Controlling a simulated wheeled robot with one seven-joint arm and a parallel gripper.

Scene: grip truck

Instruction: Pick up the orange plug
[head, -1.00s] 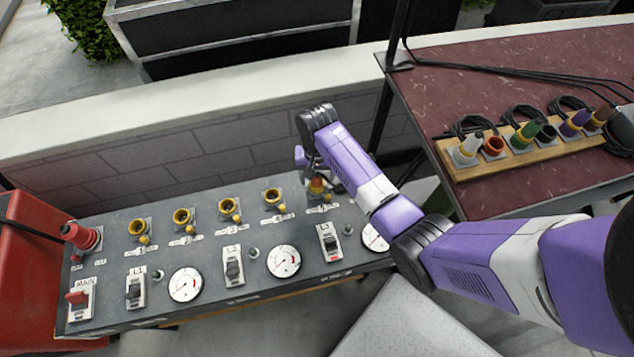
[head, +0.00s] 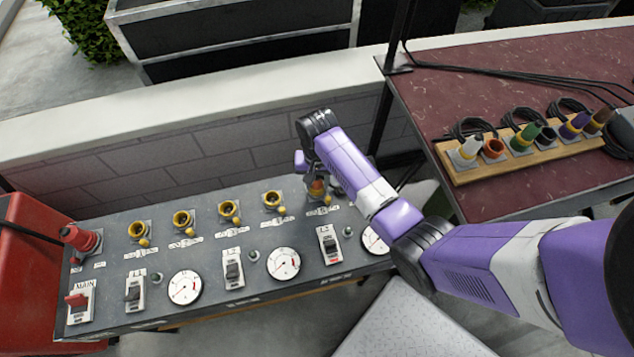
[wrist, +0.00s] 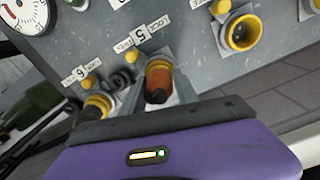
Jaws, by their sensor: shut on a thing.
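The orange plug (wrist: 158,80) sits at the yellow-ringed socket by the label 5 on the grey panel (wrist: 100,45). In the head view the orange plug (head: 317,187) shows only as a small patch below my wrist, at the right end of the socket row. My gripper (wrist: 157,92) is shut on the orange plug, with a finger on each side of it. In the head view my gripper (head: 318,183) is small and partly hidden by my arm. I cannot tell whether the plug is fully seated in the socket.
Several open yellow sockets (head: 228,209) run left along the panel, with switches (head: 233,272) and gauges (head: 283,262) in front. A red box (head: 30,260) stands at the left. A wooden rack (head: 470,172) with coloured plugs is on the dark red table (head: 530,85).

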